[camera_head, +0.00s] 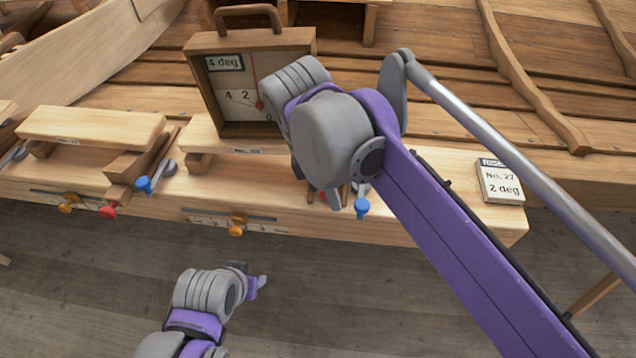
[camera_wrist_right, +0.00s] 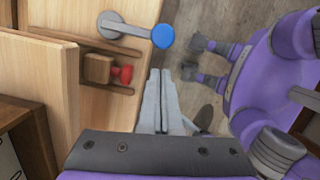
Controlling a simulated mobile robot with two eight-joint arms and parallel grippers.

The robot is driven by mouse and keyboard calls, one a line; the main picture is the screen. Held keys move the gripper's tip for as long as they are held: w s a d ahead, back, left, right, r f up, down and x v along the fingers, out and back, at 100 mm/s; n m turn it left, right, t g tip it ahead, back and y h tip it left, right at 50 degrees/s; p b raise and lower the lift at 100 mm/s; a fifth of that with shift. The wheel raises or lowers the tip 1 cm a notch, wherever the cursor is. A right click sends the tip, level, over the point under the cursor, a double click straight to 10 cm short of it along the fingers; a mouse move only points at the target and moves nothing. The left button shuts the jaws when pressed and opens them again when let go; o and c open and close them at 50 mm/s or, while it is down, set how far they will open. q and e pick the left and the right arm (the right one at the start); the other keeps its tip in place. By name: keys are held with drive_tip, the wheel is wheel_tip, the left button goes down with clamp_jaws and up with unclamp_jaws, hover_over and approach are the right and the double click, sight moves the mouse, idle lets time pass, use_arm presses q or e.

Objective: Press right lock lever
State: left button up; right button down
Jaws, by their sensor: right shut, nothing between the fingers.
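The right lock lever has a blue round knob (camera_head: 361,207) at the front edge of the bench, just right of my right gripper (camera_head: 335,197). In the right wrist view the blue knob (camera_wrist_right: 163,36) ends a grey metal arm (camera_wrist_right: 122,27) lying over the bench top. My right gripper (camera_wrist_right: 160,90) is shut and empty there; its tips point towards the knob, with a visible gap in the picture. In the head view my right wrist hides most of its fingers and the lever's arm. My left gripper (camera_head: 258,284) hangs low over the floor, its jaws unclear.
A red knob on a wooden block (camera_wrist_right: 98,68) sits left of my right fingers. Another blue-tipped lever (camera_head: 144,184) is further left. A wooden gauge box (camera_head: 250,42) stands behind my wrist. A "No. 27, 2 deg" card (camera_head: 500,181) lies right. Orange knobs (camera_head: 237,225) line the front.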

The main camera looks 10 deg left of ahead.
drive_tip(key=shift+w+d+f, duration=0.1)
drive_tip(key=shift+w+d, duration=0.1)
drive_tip(key=shift+d, duration=0.75)
